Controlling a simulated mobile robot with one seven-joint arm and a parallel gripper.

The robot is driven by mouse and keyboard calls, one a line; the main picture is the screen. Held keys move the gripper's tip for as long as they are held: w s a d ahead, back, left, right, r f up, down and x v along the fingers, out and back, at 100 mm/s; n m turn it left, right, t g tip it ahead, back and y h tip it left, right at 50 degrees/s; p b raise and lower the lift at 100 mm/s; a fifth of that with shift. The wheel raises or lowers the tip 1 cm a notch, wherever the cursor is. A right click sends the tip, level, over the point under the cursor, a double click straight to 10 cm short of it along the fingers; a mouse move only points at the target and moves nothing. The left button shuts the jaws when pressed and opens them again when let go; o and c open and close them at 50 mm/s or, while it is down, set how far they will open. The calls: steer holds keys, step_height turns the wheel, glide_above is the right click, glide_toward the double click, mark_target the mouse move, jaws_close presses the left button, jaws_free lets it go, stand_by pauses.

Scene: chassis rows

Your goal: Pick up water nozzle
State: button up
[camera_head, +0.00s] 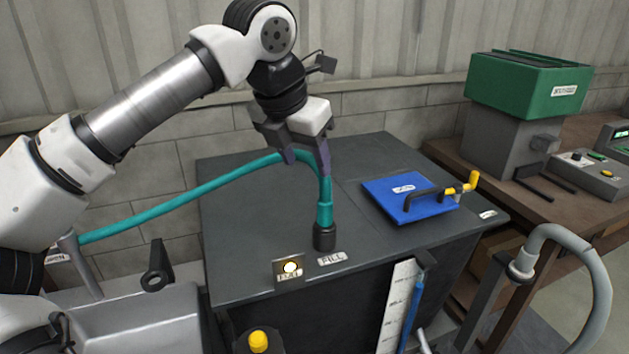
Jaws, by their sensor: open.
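A teal hose (195,194) arches in from the left and bends down over the dark cabinet. Its thicker teal end, which looks like the water nozzle (325,213), stands upright in a black collar (324,238) beside the FILL label. My gripper (308,163) points down over the bend of the hose, above the nozzle. Its two fingers are apart, with the hose bend at or between them. I cannot tell whether they touch the hose.
A grey hose (600,285) curves at the right. A green-topped machine (525,86) stands on the brown bench.

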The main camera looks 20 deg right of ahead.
mark_target(322, 198)
steer(key=p+x, duration=0.1)
steer(key=x, duration=0.3)
steer(key=p+x, duration=0.1)
steer(key=x, duration=0.3)
steer(key=p+x, duration=0.2)
steer(key=x, duration=0.3)
steer(key=shift+w+d+r, duration=0.15)
steer(key=shift+w+d, duration=0.2)
steer(key=shift+w+f, duration=0.1)
steer(key=shift+f, duration=0.25)
steer(key=shift+c, duration=0.4)
steer(key=c, duration=1.1)
steer(key=shift+o, duration=0.2)
steer(key=shift+r, duration=0.15)
step_height(322, 198, up, 20)
steer(key=b, duration=0.3)
